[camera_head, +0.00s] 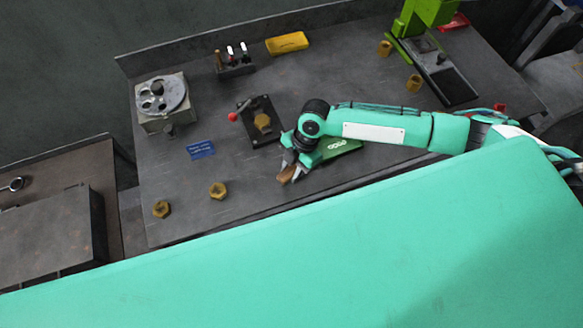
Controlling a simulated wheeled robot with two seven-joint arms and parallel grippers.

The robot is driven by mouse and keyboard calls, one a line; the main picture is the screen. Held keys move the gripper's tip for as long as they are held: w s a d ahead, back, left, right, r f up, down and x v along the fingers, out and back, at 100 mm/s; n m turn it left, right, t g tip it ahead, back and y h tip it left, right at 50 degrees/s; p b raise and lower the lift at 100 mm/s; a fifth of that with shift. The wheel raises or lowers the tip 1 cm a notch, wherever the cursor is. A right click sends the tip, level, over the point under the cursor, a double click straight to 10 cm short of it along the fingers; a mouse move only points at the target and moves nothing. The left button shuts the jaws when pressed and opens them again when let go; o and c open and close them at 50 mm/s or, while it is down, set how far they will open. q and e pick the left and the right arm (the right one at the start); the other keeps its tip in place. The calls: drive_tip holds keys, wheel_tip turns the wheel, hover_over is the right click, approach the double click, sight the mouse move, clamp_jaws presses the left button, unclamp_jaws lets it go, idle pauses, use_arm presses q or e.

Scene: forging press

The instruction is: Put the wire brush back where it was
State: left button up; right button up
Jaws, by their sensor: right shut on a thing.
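My right gripper (291,171) comes in from the right and points down over the front middle of the grey bench (330,88). It is shut on a small brown piece, which looks like part of the wire brush (287,173). Most of the brush is hidden by the fingers, and I cannot tell whether it touches the bench. A green panel or tray (345,147) lies beside the gripper, partly under my arm. My left gripper is not in view.
A black fixture (245,108) with a red knob stands behind the gripper. Brass hex nuts (218,190) lie at front left. A blue card (201,149), grey turntable block (160,125), yellow tray (287,43) and green press (415,18) surround clear patches.

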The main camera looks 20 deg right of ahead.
drive_tip(key=o, duration=0.9)
drive_tip(key=shift+f, duration=0.1)
drive_tip(key=shift+c, duration=0.2)
drive_tip(key=shift+r, duration=0.2)
drive_tip(key=shift+w+d+r, duration=0.1)
drive_tip(key=shift+r, duration=0.1)
drive_tip(key=b+v, duration=0.3)
drive_tip(key=v, duration=0.8)
drive_tip(key=shift+d+r+b, duration=0.1)
drive_tip(key=shift+r+b, duration=0.15)
drive_tip(key=shift+b, duration=0.15)
